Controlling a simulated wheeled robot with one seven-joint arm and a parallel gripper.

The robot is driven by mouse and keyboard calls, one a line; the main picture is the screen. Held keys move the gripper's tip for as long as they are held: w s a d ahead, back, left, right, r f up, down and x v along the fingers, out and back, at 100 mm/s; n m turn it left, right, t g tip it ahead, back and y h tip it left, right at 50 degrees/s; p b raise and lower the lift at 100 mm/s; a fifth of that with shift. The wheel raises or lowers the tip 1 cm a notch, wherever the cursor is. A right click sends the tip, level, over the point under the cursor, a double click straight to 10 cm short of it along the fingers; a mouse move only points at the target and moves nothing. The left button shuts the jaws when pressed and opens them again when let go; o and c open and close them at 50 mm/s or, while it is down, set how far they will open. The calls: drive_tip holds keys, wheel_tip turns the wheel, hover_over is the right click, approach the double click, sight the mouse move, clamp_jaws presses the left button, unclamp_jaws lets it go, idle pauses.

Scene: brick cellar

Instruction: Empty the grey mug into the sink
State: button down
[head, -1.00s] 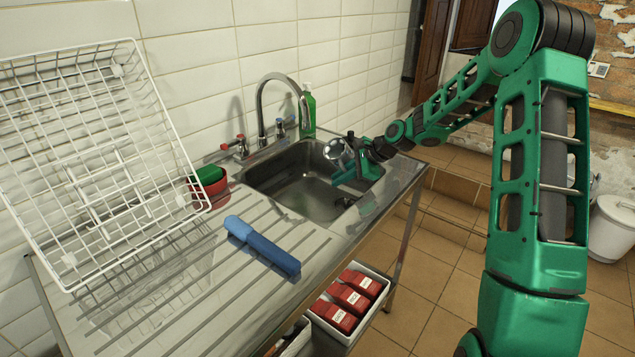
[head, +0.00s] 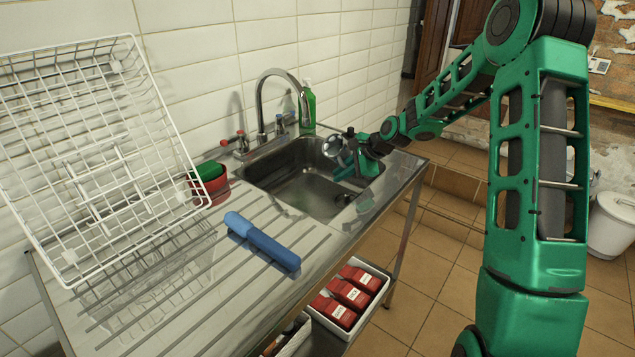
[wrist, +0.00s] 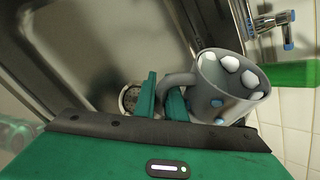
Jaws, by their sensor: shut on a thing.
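The grey mug (wrist: 222,88) shows in the wrist view with several white lumps inside and blue spots on its side. My gripper (wrist: 160,98) is shut on its handle. In the head view my gripper (head: 352,152) holds the mug (head: 333,147) over the far right part of the sink (head: 308,190). The mug looks tilted, but its exact angle is hard to tell at this size. The basin looks empty where it shows; its drain (wrist: 129,98) is visible beside my fingers in the wrist view.
A curved tap (head: 262,108) with red and blue handles stands behind the basin, near a green bottle (head: 308,107). A white rack (head: 95,160), a red pot (head: 212,187) and a blue object (head: 262,243) are on the left drainboard. Red boxes (head: 347,294) sit below.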

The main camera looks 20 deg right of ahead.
drive_tip(key=shift+w+d+f+t+h+p, duration=0.1)
drive_tip(key=shift+d+f+t+h+p, duration=0.3)
drive_tip(key=shift+p, duration=0.45)
drive_tip(key=shift+a+r+h+p, duration=0.1)
drive_tip(key=shift+r+h+p, duration=0.05)
drive_tip(key=shift+h+p, duration=0.2)
drive_tip(key=shift+w+d+r+n+t+h, duration=0.25)
drive_tip(key=shift+d+r+n+t+h, duration=0.4)
drive_tip(key=shift+h, duration=0.4)
idle(1.7)
drive_tip(key=shift+s+a+r+n+t+h, duration=0.1)
drive_tip(key=shift+a+r+n+t+h, duration=0.25)
drive_tip(key=shift+h, duration=0.35)
idle(0.7)
drive_tip(key=shift+d+r+n+t+h, duration=0.1)
drive_tip(key=shift+r+n+t+h, duration=0.25)
drive_tip(key=shift+h, duration=0.25)
idle(0.8)
drive_tip(key=shift+f+m+y, duration=0.35)
drive_tip(key=shift+m+y, duration=0.1)
drive_tip(key=shift+y, duration=0.15)
drive_tip(key=shift+w+d+f+m+g+y, duration=0.1)
drive_tip(key=shift+w+f+m+g+y, duration=0.1)
drive_tip(key=shift+f+m+g+y, duration=0.45)
